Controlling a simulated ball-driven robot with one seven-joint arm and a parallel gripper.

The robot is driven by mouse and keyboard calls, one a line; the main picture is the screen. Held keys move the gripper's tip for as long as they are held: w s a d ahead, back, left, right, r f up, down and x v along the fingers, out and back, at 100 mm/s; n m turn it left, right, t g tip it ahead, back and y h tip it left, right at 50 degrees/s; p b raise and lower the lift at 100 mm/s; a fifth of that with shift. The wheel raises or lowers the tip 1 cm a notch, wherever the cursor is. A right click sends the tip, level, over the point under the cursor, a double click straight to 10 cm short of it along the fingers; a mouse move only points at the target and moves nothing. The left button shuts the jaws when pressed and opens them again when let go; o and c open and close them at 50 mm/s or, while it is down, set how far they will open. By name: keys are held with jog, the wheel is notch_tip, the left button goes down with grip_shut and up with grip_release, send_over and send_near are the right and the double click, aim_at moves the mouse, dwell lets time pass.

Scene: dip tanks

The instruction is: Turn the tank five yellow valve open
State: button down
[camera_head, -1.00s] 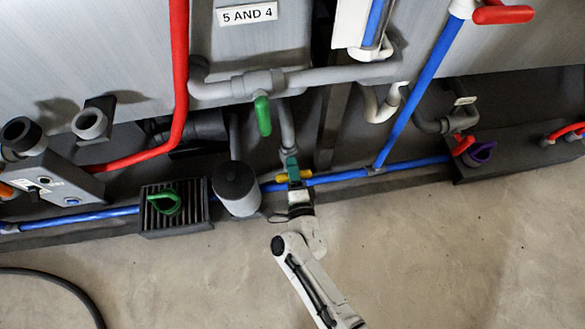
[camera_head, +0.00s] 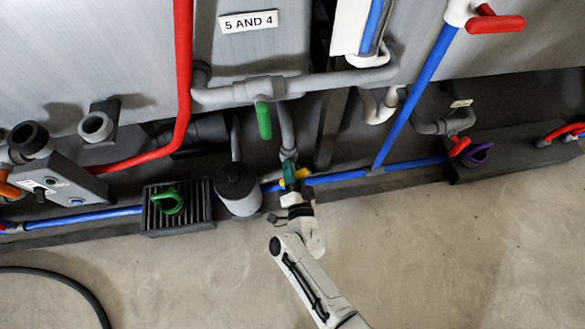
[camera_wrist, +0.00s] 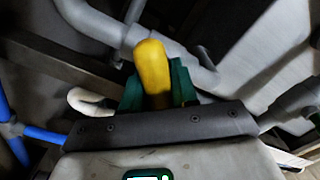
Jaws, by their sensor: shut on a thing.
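The yellow valve handle (camera_head: 301,174) sits on the low pipework below the "5 AND 4" sign (camera_head: 248,21), by the blue floor pipe. My gripper (camera_head: 289,172) reaches it from below, and its green fingers overlap the handle in the head view. In the wrist view the yellow handle (camera_wrist: 152,70) stands up between the two green fingers of my gripper (camera_wrist: 157,92), one on each side. My gripper is shut on the handle. The lower part of the handle and the valve body are hidden behind my gripper.
A green valve handle (camera_head: 264,120) hangs just above. A grey-white canister (camera_head: 238,190) stands close on the left, with a green handle (camera_head: 168,202) on a grate beyond it. The blue pipe (camera_head: 335,178) runs right. The floor (camera_head: 430,260) in front is clear.

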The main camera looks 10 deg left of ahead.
jog(key=n+p, duration=0.1)
jog(key=n, duration=0.4)
jog(key=shift+n, duration=0.3)
jog(key=shift+f+n, duration=0.1)
jog(key=shift+n, duration=2.1)
jog(key=c, duration=1)
grip_release()
jog(key=shift+o, duration=0.2)
jog(key=p+v, duration=0.4)
jog(key=v, duration=0.7)
jog(key=shift+w, duration=0.15)
